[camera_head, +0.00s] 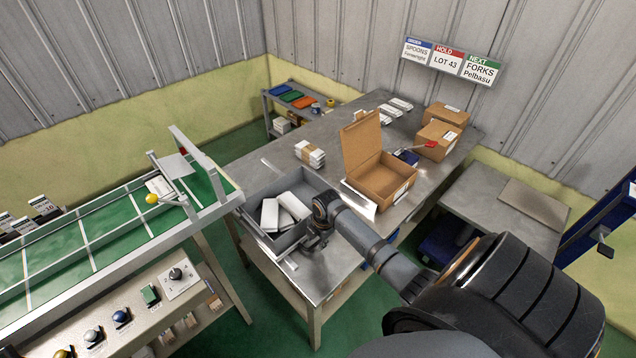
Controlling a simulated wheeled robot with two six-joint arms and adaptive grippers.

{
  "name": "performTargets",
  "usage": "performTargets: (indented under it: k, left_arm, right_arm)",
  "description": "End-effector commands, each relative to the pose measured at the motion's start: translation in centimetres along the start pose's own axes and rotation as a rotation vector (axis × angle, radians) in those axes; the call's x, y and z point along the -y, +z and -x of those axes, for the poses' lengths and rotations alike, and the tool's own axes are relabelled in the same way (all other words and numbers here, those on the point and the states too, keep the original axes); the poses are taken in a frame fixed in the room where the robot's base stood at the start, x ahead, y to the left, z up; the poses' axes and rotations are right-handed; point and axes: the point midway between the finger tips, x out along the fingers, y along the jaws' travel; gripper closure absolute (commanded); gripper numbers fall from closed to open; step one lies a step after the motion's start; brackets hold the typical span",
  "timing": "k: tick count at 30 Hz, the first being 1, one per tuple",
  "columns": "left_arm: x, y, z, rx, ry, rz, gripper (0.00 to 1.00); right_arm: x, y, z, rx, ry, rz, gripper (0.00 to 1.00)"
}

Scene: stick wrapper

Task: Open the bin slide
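A grey metal bin (251,239) sits at the near left end of the steel table, with several white wrapped packets (284,211) lying loose inside. A small pale piece (290,266) shows at the bin's near right side; I cannot tell if it is part of the slide. My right gripper (313,249) points down at the bin's right side, close to that piece. I cannot tell if it touches it. Its fingers are dark and small, so their opening is unclear. My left gripper is not in view.
An open cardboard box (377,178) stands on the table (335,283) behind my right gripper. A bundle of packets (310,154) lies behind the bin. A green conveyor (110,232) with a control panel (150,300) is at left. Closed boxes (437,138) stand at the far right.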

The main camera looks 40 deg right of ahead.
Motion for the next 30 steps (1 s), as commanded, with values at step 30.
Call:
performTargets:
  k: [30]
  left_arm:
    - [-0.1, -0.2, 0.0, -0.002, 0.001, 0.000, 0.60]
  right_arm:
    - [0.0, 0.0, 11.4, 0.000, 0.000, 0.001, 0.66]
